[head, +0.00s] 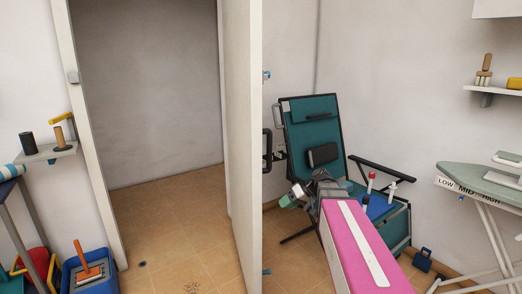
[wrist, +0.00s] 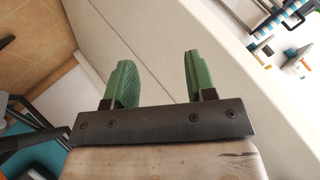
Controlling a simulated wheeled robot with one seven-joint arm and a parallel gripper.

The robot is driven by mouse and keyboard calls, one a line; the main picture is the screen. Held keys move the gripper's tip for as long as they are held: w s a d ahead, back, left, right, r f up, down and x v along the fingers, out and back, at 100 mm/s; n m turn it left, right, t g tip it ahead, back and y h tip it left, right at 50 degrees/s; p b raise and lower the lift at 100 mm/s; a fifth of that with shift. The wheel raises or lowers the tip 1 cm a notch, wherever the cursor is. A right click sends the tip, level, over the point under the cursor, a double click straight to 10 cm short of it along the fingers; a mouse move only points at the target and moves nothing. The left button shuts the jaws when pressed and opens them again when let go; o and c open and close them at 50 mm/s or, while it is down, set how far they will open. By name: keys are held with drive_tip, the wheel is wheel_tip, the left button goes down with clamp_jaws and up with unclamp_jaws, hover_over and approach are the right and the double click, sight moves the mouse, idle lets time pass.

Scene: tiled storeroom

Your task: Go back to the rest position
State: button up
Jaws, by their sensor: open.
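My gripper (head: 291,199) shows in the head view to the right of the open white door, in front of the teal folding chair (head: 315,125). Its green finger pads point toward the lower left, toward the door. In the wrist view my gripper (wrist: 158,72) has its two green fingers spread apart, with nothing between them. A pale flat surface lies beyond the fingers, and no contact shows.
The white door (head: 240,130) stands open, its handle (head: 267,145) on the gripper's side. An ironing board (head: 480,185) is at the right. A blue bin (head: 88,275) and a small shelf (head: 50,154) are at the left.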

drive_tip(key=s+d+f+m+h, duration=0.3)
drive_tip(key=s+f, duration=0.3)
drive_tip(key=f, duration=0.2)
drive_tip(key=s+d+f+m+h, duration=0.4)
drive_tip(key=s+f+h, duration=0.2)
drive_tip(key=f, duration=0.3)
drive_tip(key=shift+s+d+g+h, duration=0.3)
drive_tip(key=shift+g, duration=0.1)
drive_tip(key=shift+c, duration=0.8)
